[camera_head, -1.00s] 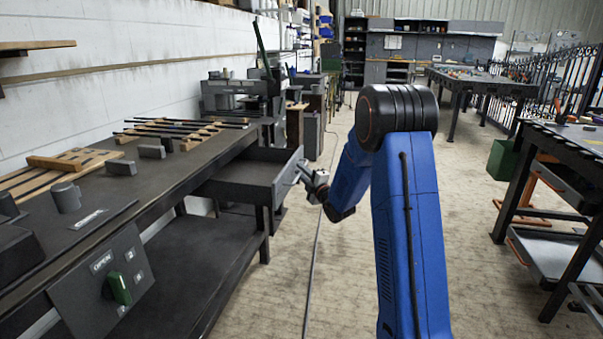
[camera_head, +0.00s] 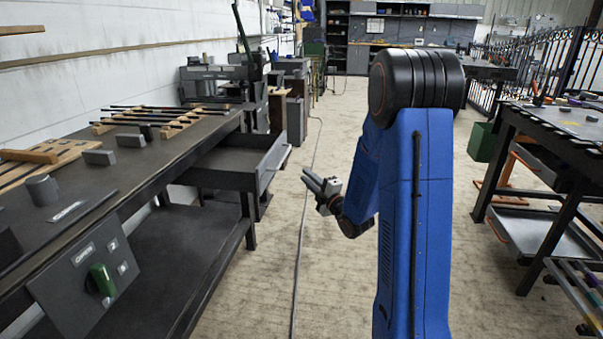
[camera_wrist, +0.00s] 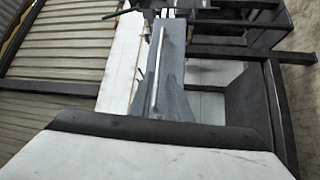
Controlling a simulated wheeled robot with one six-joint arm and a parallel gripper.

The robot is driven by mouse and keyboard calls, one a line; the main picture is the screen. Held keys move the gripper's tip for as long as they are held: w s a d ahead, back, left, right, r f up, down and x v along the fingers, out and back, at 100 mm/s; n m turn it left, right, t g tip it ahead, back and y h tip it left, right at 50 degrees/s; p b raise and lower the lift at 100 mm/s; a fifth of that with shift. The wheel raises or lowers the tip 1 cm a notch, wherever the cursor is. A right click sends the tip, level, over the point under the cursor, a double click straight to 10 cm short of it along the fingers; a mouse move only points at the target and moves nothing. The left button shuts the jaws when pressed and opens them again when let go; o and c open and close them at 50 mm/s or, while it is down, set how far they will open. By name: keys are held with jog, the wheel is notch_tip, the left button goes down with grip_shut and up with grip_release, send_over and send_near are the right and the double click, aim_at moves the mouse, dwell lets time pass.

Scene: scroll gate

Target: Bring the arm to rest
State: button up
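My arm is blue with a black joint and stands right of the middle in the head view. My gripper (camera_head: 309,183) hangs over the aisle, pointing left toward the bench. It is to the right of the open drawer (camera_head: 268,166) and looks apart from it. I see nothing held in it. Its fingers are too small to tell whether they are open or shut. In the wrist view I cannot make out the fingers clearly, and a large pale surface fills the bottom.
A dark workbench (camera_head: 150,165) runs along the left wall, with wooden racks, grey blocks and a panel (camera_head: 88,280) with a green handle (camera_head: 102,280). A table (camera_head: 560,125) with a lower tray stands at the right. A green bin (camera_head: 483,142) hangs beside it.

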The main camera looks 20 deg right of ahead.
jog(key=shift+s, duration=0.55)
jog(key=s+a+r+m+g+h, duration=0.2)
jog(key=s+r+m+g, duration=0.15)
jog(key=s+m, duration=0.2)
jog(key=s+a+r+m+g+h, duration=0.2)
jog(key=s+a+m+g+h, duration=0.15)
jog(key=s, duration=0.35)
jog(key=s+a+m+g+y, duration=0.1)
jog(key=s+a+m+g, duration=0.1)
jog(key=s, duration=0.8)
jog(key=s+a+f+m+g, duration=0.1)
jog(key=s+a+m+g, duration=0.2)
jog(key=s, duration=0.7)
jog(key=s+a+f+m+g+y, duration=0.1)
jog(key=s+a+m, duration=0.3)
jog(key=s, duration=0.7)
jog(key=shift+g+y, duration=0.35)
jog(key=shift+g, duration=0.45)
jog(key=shift+w+f, duration=0.1)
